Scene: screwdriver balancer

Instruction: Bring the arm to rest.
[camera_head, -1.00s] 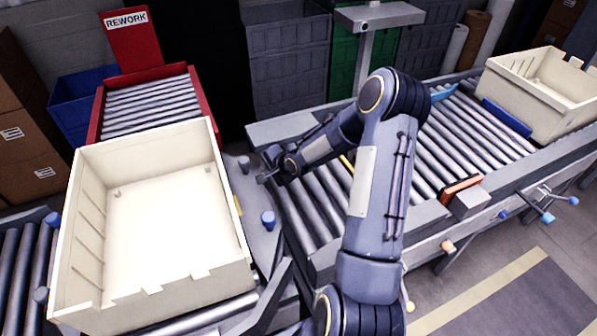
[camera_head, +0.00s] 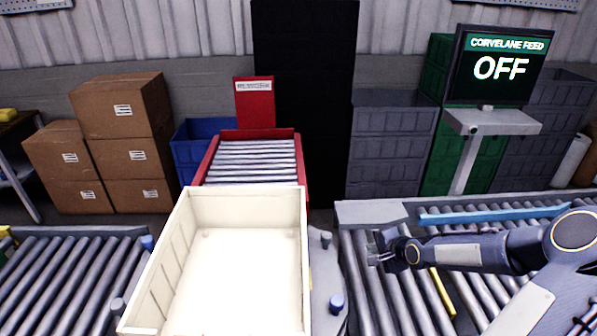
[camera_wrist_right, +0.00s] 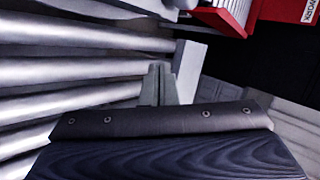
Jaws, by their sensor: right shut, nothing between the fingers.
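My right arm reaches in from the right in the head view. Its gripper (camera_head: 374,252) hangs over the left end of the right-hand roller conveyor (camera_head: 380,300), pointing left. In the right wrist view the gripper's fingers (camera_wrist_right: 158,84) are together with nothing between them, and rollers show to the left. My left gripper is out of view.
An empty cream tote (camera_head: 246,193) stands left of my right gripper. Behind it is a red rework lane (camera_head: 252,160). A screen (camera_head: 500,66) reads "CORVELANE FEED OFF". Cardboard boxes (camera_head: 122,110) are stacked at the left. A yellow strip (camera_head: 441,292) lies among the rollers.

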